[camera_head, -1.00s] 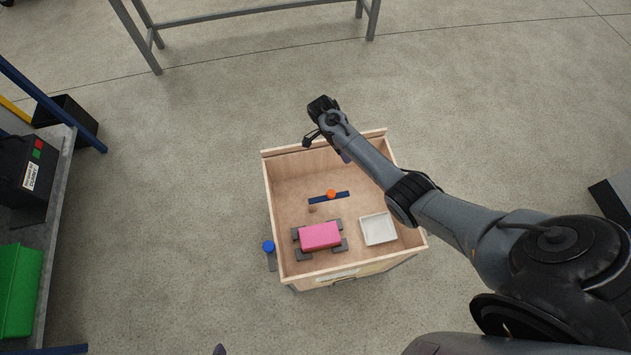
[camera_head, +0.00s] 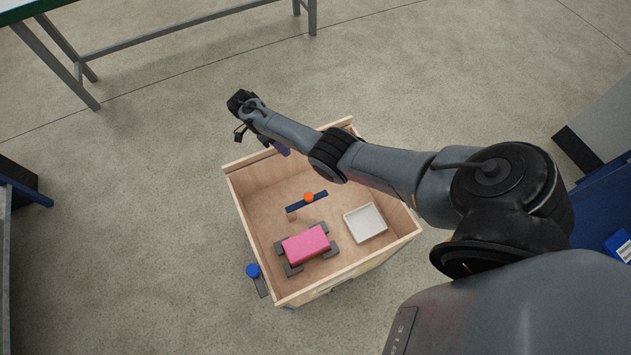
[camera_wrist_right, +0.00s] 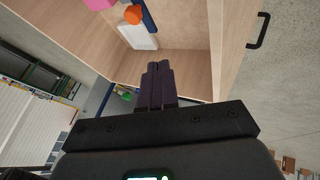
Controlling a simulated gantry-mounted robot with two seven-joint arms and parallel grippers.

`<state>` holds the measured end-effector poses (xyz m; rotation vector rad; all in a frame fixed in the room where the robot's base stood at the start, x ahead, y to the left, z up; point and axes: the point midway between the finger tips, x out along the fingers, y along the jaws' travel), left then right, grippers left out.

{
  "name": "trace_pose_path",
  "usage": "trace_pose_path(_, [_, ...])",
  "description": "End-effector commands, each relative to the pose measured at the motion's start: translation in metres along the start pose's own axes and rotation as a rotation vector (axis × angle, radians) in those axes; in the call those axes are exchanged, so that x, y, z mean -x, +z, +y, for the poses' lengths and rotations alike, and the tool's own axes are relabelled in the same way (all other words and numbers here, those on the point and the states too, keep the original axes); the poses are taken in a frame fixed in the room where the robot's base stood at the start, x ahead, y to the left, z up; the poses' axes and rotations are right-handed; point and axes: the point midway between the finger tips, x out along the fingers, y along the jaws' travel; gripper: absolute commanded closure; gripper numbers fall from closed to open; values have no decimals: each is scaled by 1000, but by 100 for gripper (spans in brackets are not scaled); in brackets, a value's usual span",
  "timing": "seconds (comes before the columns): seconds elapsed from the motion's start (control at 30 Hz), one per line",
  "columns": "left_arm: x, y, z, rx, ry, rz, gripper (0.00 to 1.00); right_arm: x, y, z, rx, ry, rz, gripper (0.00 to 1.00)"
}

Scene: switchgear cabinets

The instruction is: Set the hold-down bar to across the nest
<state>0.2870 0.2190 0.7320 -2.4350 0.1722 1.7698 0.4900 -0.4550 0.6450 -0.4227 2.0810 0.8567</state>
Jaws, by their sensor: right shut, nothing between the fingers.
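The hold-down bar, a dark blue strip (camera_head: 318,196) with an orange knob (camera_head: 308,197), lies on the box floor behind the nest. The nest is several dark grey corner blocks (camera_head: 293,269) around a pink block (camera_head: 308,244). The bar (camera_wrist_right: 149,16) and its orange knob (camera_wrist_right: 133,14) show at the top of the right wrist view. My right gripper (camera_head: 283,150) is partly hidden by its forearm, near the box's back wall. Its dark purple fingers (camera_wrist_right: 158,78) are shut and empty, apart from the bar. My left gripper is not in view.
The open wooden box (camera_head: 249,211) has walls on all sides. A white tray (camera_head: 366,222) sits right of the nest. A small brown peg (camera_head: 292,217) stands near the bar's left end. A blue knob (camera_head: 253,271) is outside the left wall. A black handle (camera_wrist_right: 259,30) shows in the wrist view.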

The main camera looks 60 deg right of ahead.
Motion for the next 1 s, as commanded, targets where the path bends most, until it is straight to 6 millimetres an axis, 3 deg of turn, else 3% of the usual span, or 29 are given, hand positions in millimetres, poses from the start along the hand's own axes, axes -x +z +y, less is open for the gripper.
trace_pose_path(0.17, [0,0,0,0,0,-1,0,-4,0,0,1,0,1,100])
trace_pose_path(0.37, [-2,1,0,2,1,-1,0,-25,1,0,2,2,1,100])
trace_pose_path(1.0, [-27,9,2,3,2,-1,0,-155,1,-1,2,1,1,100])
